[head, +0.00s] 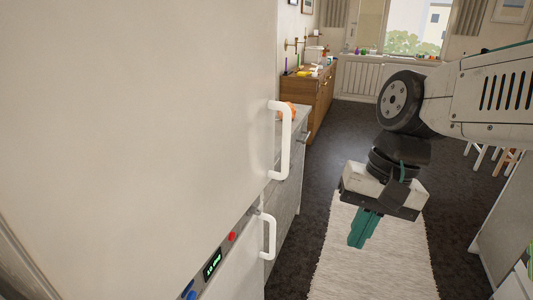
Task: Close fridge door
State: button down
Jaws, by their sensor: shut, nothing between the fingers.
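The white fridge door (150,130) fills the left half of the head view. A white bar handle (286,140) stands on its right edge. A second, lower white door (240,265) with its own handle (269,236) is below a control strip. I cannot tell for certain whether either door stands slightly ajar. My gripper (361,230) hangs to the right of the handles, pointing down over the pale rug. Its teal fingers are shut and empty, and it is apart from the doors.
The control strip (212,264) has a green display and red and blue knobs. A grey counter (289,185) stands just beyond the fridge. A wooden sideboard (318,95) is farther back. The pale rug (380,270) lies in the aisle, with dark floor around it.

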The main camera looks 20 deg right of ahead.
jog(key=w+a+m+y, duration=0.4)
jog(key=w+m+y, duration=0.2)
jog(key=w+m, duration=0.45)
jog(key=m+t+y, duration=0.5)
jog(key=m+t, duration=0.7)
jog(key=m, duration=1.6)
send_near(272, 151)
jog(key=x, duration=0.6)
jog(key=shift+w+a+f, duration=0.1)
jog(key=shift+w+a, duration=0.05)
jog(key=shift+w, duration=0.2)
jog(key=shift+w+a, duration=0.1)
